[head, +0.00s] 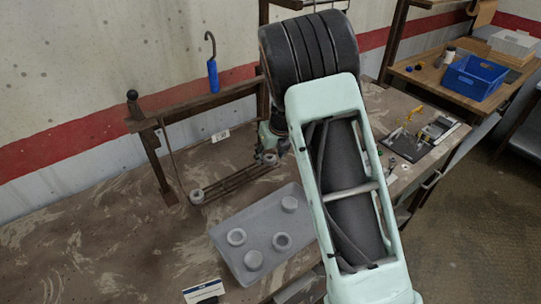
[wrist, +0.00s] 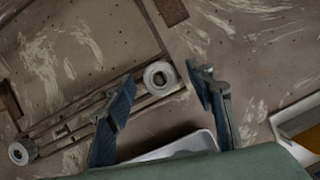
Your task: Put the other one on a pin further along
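A low rack of parallel dark rails (head: 236,181) lies on the bench; it crosses the left half of the wrist view (wrist: 92,115). One grey ring (head: 196,196) sits at its left end, also at lower left in the wrist view (wrist: 21,153). Another grey ring (head: 270,159) is at the right end, close to my gripper. In the wrist view this ring (wrist: 159,76) lies between my gripper's (wrist: 167,80) fingers, with gaps on both sides. My gripper is open and empty. I cannot make out the pins.
A grey tray (head: 226,251) with several grey ring pieces stands in front of the rack. A wooden frame (head: 205,101) with a knobbed post rises behind it. A label card (head: 203,292) lies in front. The bench's left is clear.

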